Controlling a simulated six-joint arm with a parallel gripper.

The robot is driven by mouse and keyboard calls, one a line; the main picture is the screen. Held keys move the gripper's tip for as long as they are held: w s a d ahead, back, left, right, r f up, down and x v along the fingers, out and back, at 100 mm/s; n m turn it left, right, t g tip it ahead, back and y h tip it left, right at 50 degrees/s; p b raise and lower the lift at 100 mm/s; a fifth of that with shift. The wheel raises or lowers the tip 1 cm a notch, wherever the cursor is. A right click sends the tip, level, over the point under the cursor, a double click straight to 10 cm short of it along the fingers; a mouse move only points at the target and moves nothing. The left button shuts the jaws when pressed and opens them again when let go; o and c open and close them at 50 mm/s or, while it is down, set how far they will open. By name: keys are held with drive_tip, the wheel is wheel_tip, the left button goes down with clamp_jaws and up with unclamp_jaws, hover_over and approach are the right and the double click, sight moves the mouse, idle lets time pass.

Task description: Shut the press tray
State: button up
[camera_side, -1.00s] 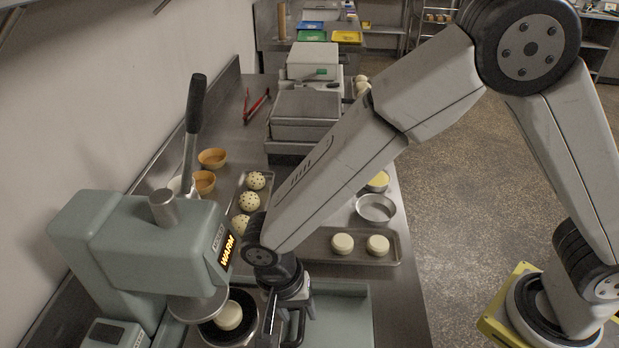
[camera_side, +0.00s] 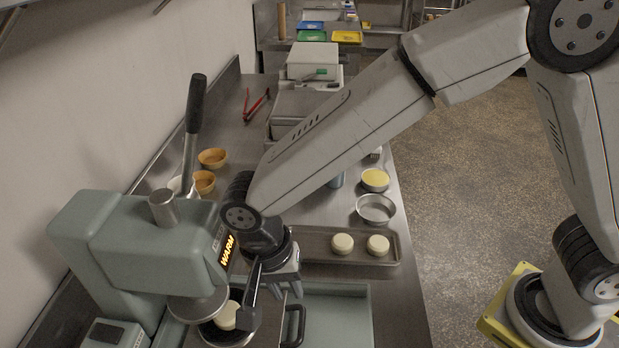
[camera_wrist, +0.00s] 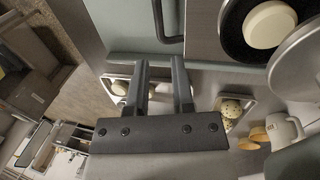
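The press (camera_side: 140,240), pale green with a "WARM" display, stands at the left in the side view. Its press tray (camera_side: 268,333) is pulled out, with a black round plate carrying a pale dough round (camera_side: 227,316) partly under the upper platen. The tray's dark handle (camera_side: 295,325) is at its right end; it also shows in the wrist view (camera_wrist: 165,24). My gripper (camera_side: 285,290) is above and behind the handle, apart from it. In the wrist view its two fingers (camera_wrist: 160,68) stand apart with nothing between them.
A baking tray (camera_side: 315,249) with two dough rounds lies behind my gripper. An empty tin (camera_side: 375,208) and a filled tin (camera_side: 375,180) stand beyond it. The press lever (camera_side: 194,105) stands up. Orange bowls (camera_side: 212,158) sit near the wall.

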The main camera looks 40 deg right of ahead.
drive_tip(key=shift+d, duration=0.15)
clamp_jaws()
drive_tip(key=s+d+m+t+y, duration=0.3)
drive_tip(key=d+m, duration=0.7)
drive_tip(key=m, duration=0.4)
drive_tip(key=shift+d+r+m+y, duration=0.2)
drive_tip(key=shift+d+m+y, duration=0.2)
drive_tip(key=shift+y, duration=0.3)
